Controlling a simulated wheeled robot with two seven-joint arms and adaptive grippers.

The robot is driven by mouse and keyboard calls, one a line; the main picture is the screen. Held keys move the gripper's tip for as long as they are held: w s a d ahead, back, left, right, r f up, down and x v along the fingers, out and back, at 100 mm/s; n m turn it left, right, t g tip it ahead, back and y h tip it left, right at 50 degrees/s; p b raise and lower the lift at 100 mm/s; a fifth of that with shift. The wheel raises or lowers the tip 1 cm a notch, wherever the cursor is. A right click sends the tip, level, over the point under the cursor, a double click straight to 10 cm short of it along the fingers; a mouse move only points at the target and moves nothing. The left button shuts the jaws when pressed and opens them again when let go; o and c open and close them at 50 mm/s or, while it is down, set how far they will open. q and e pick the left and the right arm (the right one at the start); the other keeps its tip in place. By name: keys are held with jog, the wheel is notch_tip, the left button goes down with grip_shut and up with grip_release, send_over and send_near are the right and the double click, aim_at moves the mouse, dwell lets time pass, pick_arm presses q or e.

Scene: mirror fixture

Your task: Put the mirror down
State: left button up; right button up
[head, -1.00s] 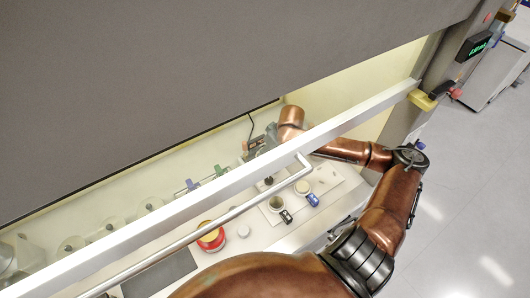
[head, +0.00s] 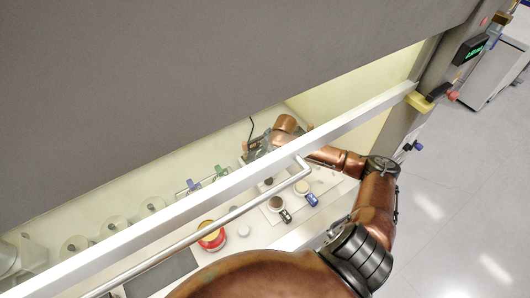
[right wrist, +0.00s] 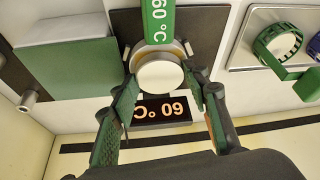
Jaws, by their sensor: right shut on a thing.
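In the head view my right gripper (head: 257,148) is at the back of the hood, close to the back wall and partly behind the white bar. The mirror cannot be made out there. Whether it touches the surface behind it is hard to tell. My left gripper is not in view.
The hood's white sash bar (head: 215,190) crosses above the bench. A red container (head: 211,237) and dark mat (head: 160,276) lie at left.

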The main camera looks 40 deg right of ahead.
jog(key=o, duration=1.2)
jog(key=shift+f, duration=0.1)
jog(key=v, duration=1.2)
jog(key=shift+s, duration=0.1)
